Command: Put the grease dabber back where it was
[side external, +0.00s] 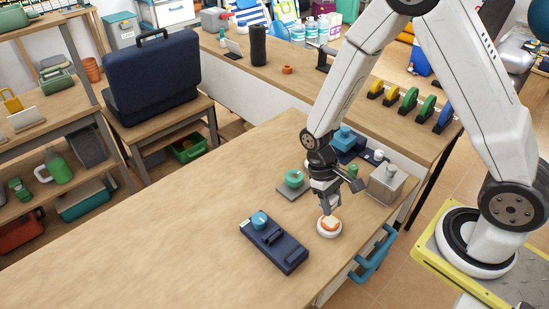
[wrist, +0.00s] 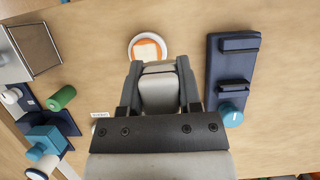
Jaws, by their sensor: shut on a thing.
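My gripper (side external: 328,203) points down over the work table and is shut. In the wrist view, a pale grey block (wrist: 160,92) fills the space between the dark fingers of my gripper (wrist: 159,66); it seems to be the grease dabber, though its lower end is hidden. A round white dish (side external: 320,232) with an orange and cream square piece (side external: 331,223) lies just below the fingertips. The dish also shows ahead of the fingers in the wrist view (wrist: 132,50). I cannot tell whether the held piece touches it.
A navy tray with raised bars (side external: 288,255) and a teal knob (side external: 260,220) lies left of my gripper. A green ring (side external: 294,177) on a grey plate, a teal block (side external: 343,137) and a metal box (side external: 385,186) stand behind. The table's left part is clear.

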